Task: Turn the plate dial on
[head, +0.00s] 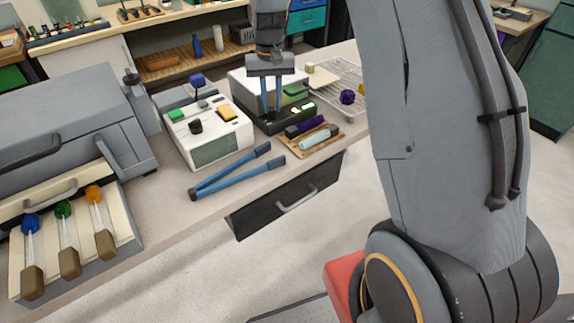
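My gripper (272,108) points down with two blue fingers a small gap apart. Its tips are at the dark front panel of a white-and-black unit (268,123) with small lit green marks on its right. I cannot make out a dial at the tips; the fingers may hide it. To the left, a white box (215,150) carries a black round knob (196,127), a green button (177,115) and a yellow one (226,114). I cannot tell which knob is the plate dial.
Blue tongs (230,172) lie on the counter in front. A wooden tray (312,148) holds a purple and a pale tube. A wire rack (335,75) with a purple piece is behind. Glass rods with coloured tips (65,235) lie at left. A dark drawer (290,195) stands out in front.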

